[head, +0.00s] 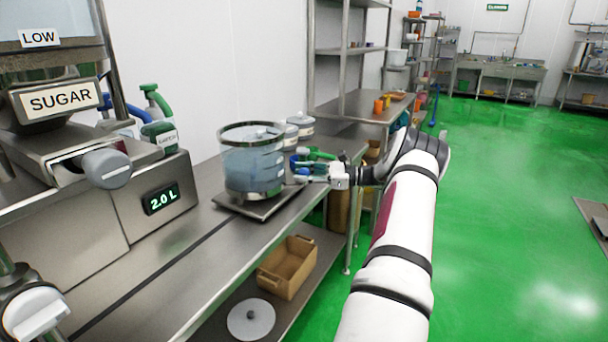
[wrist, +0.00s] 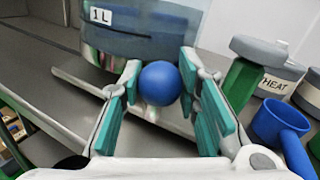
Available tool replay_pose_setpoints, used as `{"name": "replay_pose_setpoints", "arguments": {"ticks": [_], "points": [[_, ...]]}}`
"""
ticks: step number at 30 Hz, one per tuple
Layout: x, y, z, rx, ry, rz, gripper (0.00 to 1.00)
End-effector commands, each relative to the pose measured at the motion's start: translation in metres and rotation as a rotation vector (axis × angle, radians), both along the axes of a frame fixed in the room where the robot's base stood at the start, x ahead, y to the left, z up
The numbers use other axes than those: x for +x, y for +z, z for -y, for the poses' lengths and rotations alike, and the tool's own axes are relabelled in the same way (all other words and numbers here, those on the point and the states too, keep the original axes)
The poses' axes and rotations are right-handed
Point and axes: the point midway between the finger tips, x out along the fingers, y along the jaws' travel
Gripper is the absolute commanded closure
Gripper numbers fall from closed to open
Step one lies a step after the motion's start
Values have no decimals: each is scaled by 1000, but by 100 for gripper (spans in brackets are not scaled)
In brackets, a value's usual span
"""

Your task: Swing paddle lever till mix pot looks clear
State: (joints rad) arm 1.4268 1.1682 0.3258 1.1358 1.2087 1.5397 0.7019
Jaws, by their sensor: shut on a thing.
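The mix pot (head: 252,165) is a see-through round vessel with a dark rim and volume marks. It stands on a flat metal plate (head: 228,200) on the steel counter and holds bluish-grey contents. Its lower wall with a "1 L" label also shows in the wrist view (wrist: 140,42). My gripper (head: 308,172) is at the pot's right side. In the wrist view its teal fingers (wrist: 160,90) are shut on the blue ball knob (wrist: 160,83) of the paddle lever, just in front of the pot. The rest of the lever and the paddle are mostly hidden.
A sugar dispenser (head: 58,98) with a "2.0 L" display stands at left. Green floor at right is open.

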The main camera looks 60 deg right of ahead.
Motion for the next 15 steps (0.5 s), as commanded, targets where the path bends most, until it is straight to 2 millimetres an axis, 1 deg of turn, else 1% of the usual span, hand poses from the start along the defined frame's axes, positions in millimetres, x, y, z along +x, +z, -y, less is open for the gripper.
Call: {"name": "replay_pose_setpoints", "arguments": {"ticks": [12,13,15], "points": [[0,0,1,-1,-3,-1,100],[0,0,1,-1,-3,-1,64],[0,0,1,-1,-3,-1,50]]}}
